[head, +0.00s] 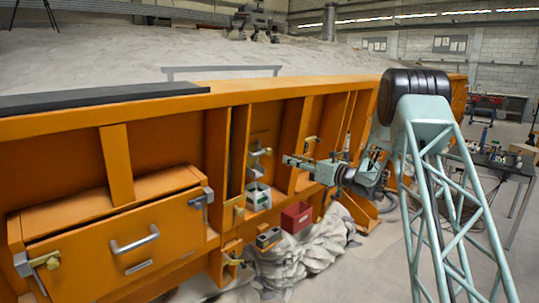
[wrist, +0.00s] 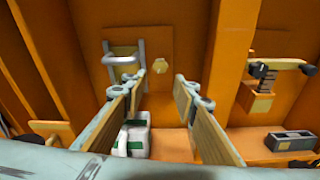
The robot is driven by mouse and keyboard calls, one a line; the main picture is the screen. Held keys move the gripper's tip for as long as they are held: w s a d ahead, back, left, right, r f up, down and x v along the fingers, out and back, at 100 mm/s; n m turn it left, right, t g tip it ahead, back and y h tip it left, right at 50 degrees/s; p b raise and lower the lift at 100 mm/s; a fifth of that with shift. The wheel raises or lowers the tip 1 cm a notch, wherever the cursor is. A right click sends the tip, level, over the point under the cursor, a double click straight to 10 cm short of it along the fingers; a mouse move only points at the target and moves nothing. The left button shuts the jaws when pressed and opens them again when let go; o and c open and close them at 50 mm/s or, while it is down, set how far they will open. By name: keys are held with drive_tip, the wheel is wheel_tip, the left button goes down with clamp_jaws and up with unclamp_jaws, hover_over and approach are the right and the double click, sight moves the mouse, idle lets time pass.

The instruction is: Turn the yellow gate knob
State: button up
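The yellow knob (wrist: 160,67) is a small hexagonal knob on an orange panel, just right of a grey handle (wrist: 122,60). In the head view the yellow knob (head: 267,151) shows small beside grey metal fittings. My gripper (wrist: 160,80) is open, with one finger on each side of the knob in the wrist view. Nothing is between the fingers close to me. The fingertips look short of the panel and apart from the knob. In the head view my gripper (head: 288,160) reaches from the right towards the orange wall. The exact gap is hard to tell.
A white and green box (head: 257,196) and a red bin (head: 296,216) sit below my gripper. An orange upright (wrist: 232,60) and a spring fitting (wrist: 265,76) stand to the right in the wrist view. Other yellow knobs are on the drawer latches (head: 53,262).

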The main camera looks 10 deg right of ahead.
sight(270, 153)
drive_tip(key=shift+w+a, duration=0.1)
drive_tip(key=shift+b+x, duration=0.5)
drive_tip(key=shift+x, duration=6.25)
drive_tip(key=shift+c, duration=0.6)
drive_tip(key=c, duration=0.5)
